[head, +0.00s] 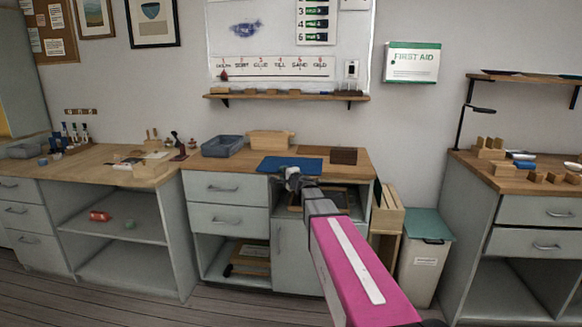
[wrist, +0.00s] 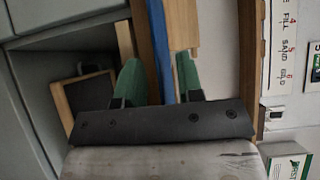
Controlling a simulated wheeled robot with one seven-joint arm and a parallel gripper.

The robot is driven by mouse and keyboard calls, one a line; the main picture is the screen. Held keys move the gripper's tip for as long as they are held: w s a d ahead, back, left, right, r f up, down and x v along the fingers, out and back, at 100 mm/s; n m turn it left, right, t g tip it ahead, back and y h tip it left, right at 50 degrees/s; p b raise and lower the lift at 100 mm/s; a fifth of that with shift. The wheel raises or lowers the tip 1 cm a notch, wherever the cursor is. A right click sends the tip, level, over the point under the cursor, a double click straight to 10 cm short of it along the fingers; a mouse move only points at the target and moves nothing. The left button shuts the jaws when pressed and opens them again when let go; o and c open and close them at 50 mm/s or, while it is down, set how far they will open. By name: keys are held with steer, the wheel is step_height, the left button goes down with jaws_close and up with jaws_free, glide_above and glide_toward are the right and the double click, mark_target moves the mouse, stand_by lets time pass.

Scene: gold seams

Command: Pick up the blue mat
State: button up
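The blue mat (head: 312,162) lies flat on the wooden worktop of the middle bench, near its front edge. In the wrist view the mat (wrist: 163,40) shows edge-on as a blue strip. My gripper (head: 288,176) is at the front edge of the worktop, by the near side of the mat. In the wrist view its two green fingers (wrist: 160,82) are apart, with the mat's strip and the worktop's edge in line with the gap. Nothing is seen gripped. Whether a finger touches the mat cannot be told.
On the worktop (head: 200,168), a grey-blue bin (head: 223,146) and a wooden box (head: 270,139) stand behind the mat, and a dark brown block (head: 343,155) to its right. An open shelf with a framed dark panel (wrist: 88,92) is below the edge.

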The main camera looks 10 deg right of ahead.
jaws_close()
